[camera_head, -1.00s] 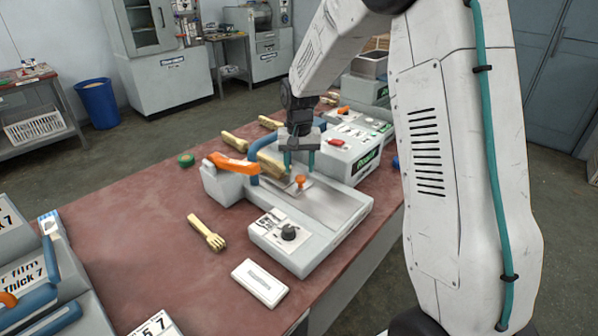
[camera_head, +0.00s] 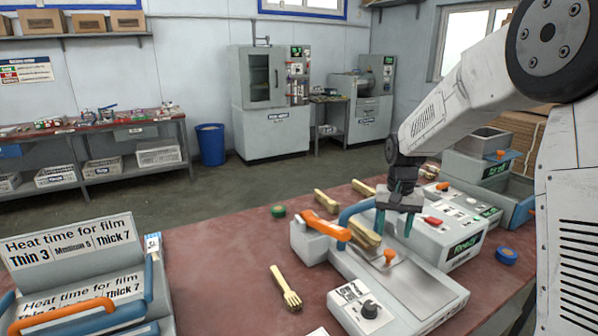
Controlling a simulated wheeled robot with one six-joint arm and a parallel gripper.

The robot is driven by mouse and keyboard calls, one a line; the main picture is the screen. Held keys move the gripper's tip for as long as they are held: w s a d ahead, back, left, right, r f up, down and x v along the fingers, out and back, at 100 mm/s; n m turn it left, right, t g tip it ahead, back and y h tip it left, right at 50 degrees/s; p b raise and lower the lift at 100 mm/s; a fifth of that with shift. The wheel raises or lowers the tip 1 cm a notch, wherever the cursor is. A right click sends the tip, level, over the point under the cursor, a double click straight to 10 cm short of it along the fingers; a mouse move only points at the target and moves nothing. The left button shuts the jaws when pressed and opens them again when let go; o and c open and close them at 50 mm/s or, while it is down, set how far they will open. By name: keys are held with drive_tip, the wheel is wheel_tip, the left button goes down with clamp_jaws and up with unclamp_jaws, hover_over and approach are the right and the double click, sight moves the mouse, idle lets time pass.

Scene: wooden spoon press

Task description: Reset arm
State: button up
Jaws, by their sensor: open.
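My gripper (camera_head: 396,222) is at the end of my arm, pointing down above the press machine on the red table. Its two green-tipped fingers are apart, with nothing seen held between them. The press (camera_head: 412,283) is grey and white, with an orange-and-blue handle (camera_head: 326,228) at its left, an orange knob on its plate and a black dial at its front. A wooden piece (camera_head: 364,235) lies on the press just left of my gripper; I cannot tell whether they touch.
A grey rack with film-time signs (camera_head: 75,260) stands at left.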

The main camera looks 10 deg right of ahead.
drive_tip(key=s+a+r+n, duration=0.1)
drive_tip(key=s+r, duration=0.2)
drive_tip(key=s, duration=0.8)
drive_tip(key=s+a+r+n+t, duration=0.1)
drive_tip(key=s+r, duration=0.3)
drive_tip(key=s, duration=0.8)
drive_tip(key=s+a+r+n, duration=0.2)
drive_tip(key=s+a+r, duration=0.1)
drive_tip(key=s, duration=0.9)
drive_tip(key=shift+s+a+r+t, duration=0.2)
drive_tip(key=shift+r+t, duration=0.2)
drive_tip(key=shift+r, duration=0.35)
